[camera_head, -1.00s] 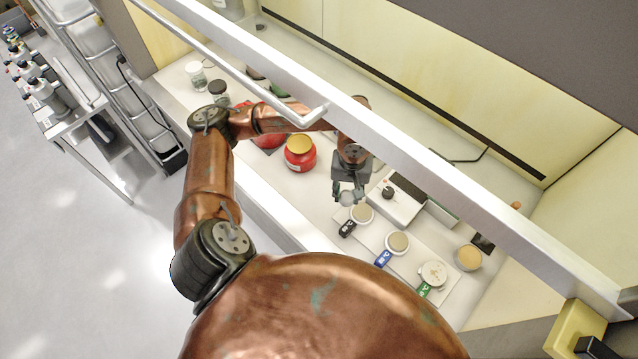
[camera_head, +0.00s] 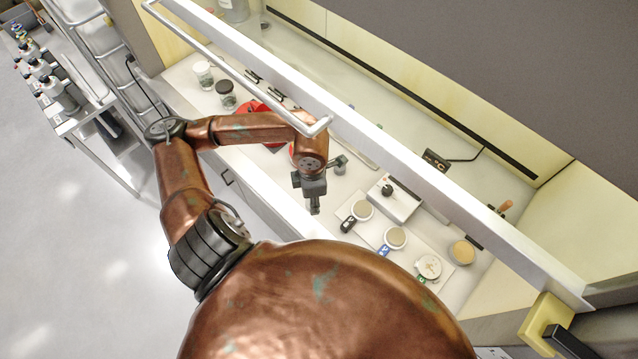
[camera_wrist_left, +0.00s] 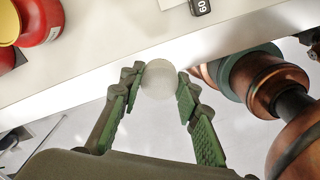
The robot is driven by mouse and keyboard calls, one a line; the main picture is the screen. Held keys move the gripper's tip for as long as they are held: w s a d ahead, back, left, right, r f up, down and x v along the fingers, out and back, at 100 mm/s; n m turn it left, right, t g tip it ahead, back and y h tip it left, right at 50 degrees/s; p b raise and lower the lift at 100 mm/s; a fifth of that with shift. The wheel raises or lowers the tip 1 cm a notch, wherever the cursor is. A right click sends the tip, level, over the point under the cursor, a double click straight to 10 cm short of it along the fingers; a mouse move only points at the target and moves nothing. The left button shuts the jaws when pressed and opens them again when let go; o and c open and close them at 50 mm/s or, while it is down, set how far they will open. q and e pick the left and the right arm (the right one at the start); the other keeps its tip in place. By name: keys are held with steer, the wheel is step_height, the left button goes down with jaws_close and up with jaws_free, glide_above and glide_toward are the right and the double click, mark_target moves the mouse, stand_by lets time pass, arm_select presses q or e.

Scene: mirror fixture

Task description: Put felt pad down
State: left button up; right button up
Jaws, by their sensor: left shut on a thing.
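My left gripper (camera_head: 314,208) is near the front edge of the bench, left of the white board. In the left wrist view, its green-padded fingers (camera_wrist_left: 160,88) are shut on a pale round felt pad (camera_wrist_left: 159,79). The pad overlaps the bench's front edge in that view, with floor showing below it. In the head view the pad cannot be made out. Round pieces (camera_head: 362,210), (camera_head: 395,238) and (camera_head: 429,267) sit on the white board (camera_head: 411,252), with black (camera_head: 347,225), blue (camera_head: 384,250) and green tags. My right gripper is not in view.
A white box with a black knob (camera_head: 388,189) stands behind the board. A tan round dish (camera_head: 461,252) lies to the right. Red jars (camera_wrist_left: 30,22) and clear jars (camera_head: 226,92) stand left. A metal sash frame (camera_head: 405,165) crosses above the bench.

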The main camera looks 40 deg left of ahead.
arm_select(q)
steer(key=shift+w+a+f, duration=0.1)
steer(key=shift+w+a, duration=0.1)
steer(key=w+a+f+p, duration=0.1)
steer(key=w+a+f, duration=0.1)
steer(key=w, duration=0.1)
steer(key=w+a+f+p, duration=0.1)
steer(key=w+a+f, duration=0.1)
steer(key=w+f, duration=0.1)
steer(key=w+a+f+p, duration=0.1)
steer(key=w+a+f, duration=0.1)
steer(key=w+f, duration=0.1)
steer(key=shift+w+a+f, duration=0.15)
steer(key=shift+w, duration=0.6)
steer(key=shift+w+a+f+p, duration=0.15)
steer(key=shift+w+f+p, duration=0.2)
steer(key=shift+f, duration=0.15)
step_height(320, 180, down, 3)
steer(key=shift+w+a+r+p, duration=0.1)
steer(key=shift+w+p, duration=0.05)
steer(key=shift+p, duration=0.5)
steer(key=shift+f, duration=0.4)
